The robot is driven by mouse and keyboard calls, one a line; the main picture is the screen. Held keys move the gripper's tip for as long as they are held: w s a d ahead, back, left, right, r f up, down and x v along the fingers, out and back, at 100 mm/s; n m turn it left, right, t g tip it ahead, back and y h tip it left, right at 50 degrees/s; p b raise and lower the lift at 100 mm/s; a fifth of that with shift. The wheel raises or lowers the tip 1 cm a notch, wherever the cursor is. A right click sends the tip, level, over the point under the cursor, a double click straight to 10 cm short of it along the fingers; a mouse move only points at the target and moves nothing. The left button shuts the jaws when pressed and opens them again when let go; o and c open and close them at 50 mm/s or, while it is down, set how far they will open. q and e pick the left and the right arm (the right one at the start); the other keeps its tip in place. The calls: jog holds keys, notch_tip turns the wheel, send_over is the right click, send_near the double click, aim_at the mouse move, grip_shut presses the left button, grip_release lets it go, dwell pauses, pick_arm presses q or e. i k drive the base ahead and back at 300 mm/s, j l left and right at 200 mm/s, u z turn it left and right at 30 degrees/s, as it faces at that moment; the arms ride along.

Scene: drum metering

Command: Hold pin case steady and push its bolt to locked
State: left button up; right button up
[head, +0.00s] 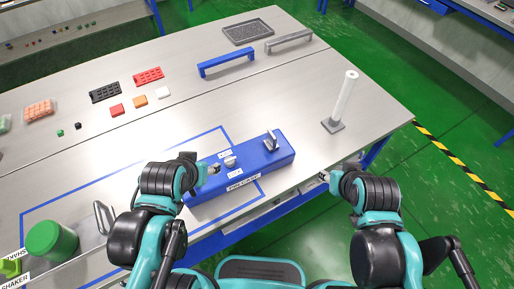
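The pin case (258,162) is a long blue box lying at the table's front edge, with a white label on its front face. On its top are a round metal bolt knob (231,161), small white labels and an upright metal piece (271,141) toward the right end. My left gripper (212,169) is at the left end of the case, close to the knob; contact cannot be made out. My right gripper (323,177) is apart from the case, to its right by the table edge. Both grippers' fingers are too small to judge.
A blue outline (85,190) is marked on the table around the case's left part. A white roll on a stand (342,103) is at right. Blue and grey handles (226,62) and colored blocks lie farther back.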

aim_at(271, 143)
jog(key=l+u, duration=1.05)
